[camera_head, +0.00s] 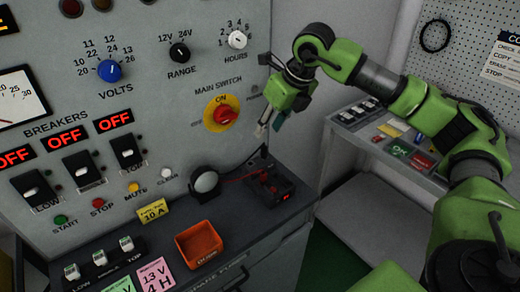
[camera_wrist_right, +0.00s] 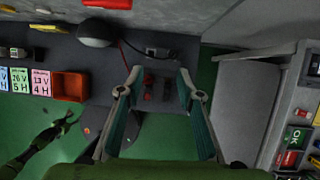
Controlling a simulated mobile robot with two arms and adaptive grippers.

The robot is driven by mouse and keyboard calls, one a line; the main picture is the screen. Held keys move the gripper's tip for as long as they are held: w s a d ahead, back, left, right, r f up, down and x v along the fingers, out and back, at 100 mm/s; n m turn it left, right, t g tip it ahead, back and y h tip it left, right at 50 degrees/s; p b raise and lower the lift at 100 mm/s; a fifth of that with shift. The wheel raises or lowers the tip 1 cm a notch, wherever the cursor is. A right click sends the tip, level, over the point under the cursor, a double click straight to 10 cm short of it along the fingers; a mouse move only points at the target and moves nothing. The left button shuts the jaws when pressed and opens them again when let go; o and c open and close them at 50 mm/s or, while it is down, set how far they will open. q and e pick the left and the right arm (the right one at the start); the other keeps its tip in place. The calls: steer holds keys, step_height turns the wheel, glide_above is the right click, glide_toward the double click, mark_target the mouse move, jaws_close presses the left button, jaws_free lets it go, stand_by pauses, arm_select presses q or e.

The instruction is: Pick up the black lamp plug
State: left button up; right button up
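A round lamp (camera_head: 205,183) with a pale face and dark rim stands on the dark ledge; it also shows in the right wrist view (camera_wrist_right: 95,30). A red cord runs from it to a small black box (camera_head: 272,188) with red parts on the ledge. I cannot clearly tell the black lamp plug from the other dark parts there. My right gripper (camera_head: 269,126) is open and empty above the ledge's right end. In the right wrist view the black box shows between and beyond its fingers (camera_wrist_right: 160,82). My left gripper appears small in the right wrist view (camera_wrist_right: 66,120), its opening unclear.
The grey panel with a red main switch (camera_head: 222,114) rises behind the ledge. An orange bin (camera_head: 199,243) and coloured cards, one yellow (camera_head: 154,211), lie left of the box. A side shelf (camera_head: 365,125) with small items stands to the right. Green floor lies between.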

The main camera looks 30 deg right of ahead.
mark_target(265, 147)
steer(key=shift+h, duration=0.3)
steer(key=w+f, duration=0.1)
steer(key=f, duration=0.1)
steer(key=w+d+f+p, duration=0.1)
steer(key=f, duration=0.2)
steer(key=d+f, duration=0.1)
steer(key=f, duration=0.1)
steer(key=shift+w+f+p, duration=0.15)
steer(key=shift+w+p, duration=0.25)
steer(key=shift+w+f, duration=0.1)
steer(key=shift+f, duration=0.1)
steer(key=p+x, duration=0.2)
steer(key=x, duration=0.2)
steer(key=shift+w+a+f, duration=0.1)
steer(key=shift+w+a, duration=0.05)
steer(key=shift+w, duration=0.1)
steer(key=shift+f, duration=0.25)
jaws_close()
